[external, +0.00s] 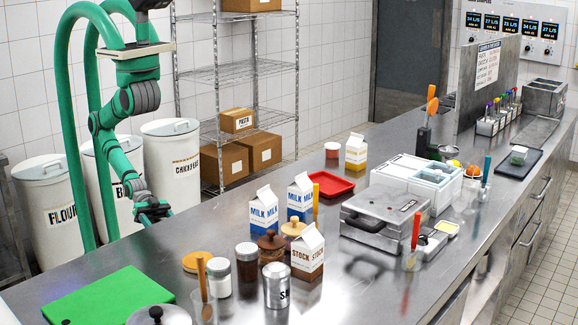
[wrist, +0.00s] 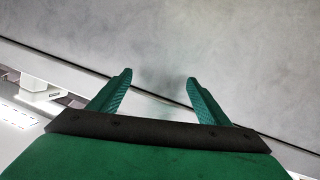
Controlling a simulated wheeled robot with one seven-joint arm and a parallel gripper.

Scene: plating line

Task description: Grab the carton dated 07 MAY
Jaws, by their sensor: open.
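Several gable-top cartons stand upright on the steel counter (external: 215,235) in the external view. Two are blue and white milk cartons (external: 264,213), the second (external: 300,197) just behind and to the right. A brown and white stock carton (external: 308,252) stands nearer the camera. A yellow and white carton (external: 356,153) stands farther back. No date is legible on any of them, so I cannot tell which reads 07 MAY. My gripper (external: 156,214) is open and empty near the counter's left edge, left of the milk cartons. In the wrist view its spread fingers (wrist: 158,78) face bare steel.
Brown-lidded jars (external: 271,247), a steel shaker (external: 276,286) and a white jar (external: 219,278) crowd the cartons. A red tray (external: 331,184) lies behind the milk cartons, a press grill (external: 385,215) to their right. A green board (external: 108,297) lies front left.

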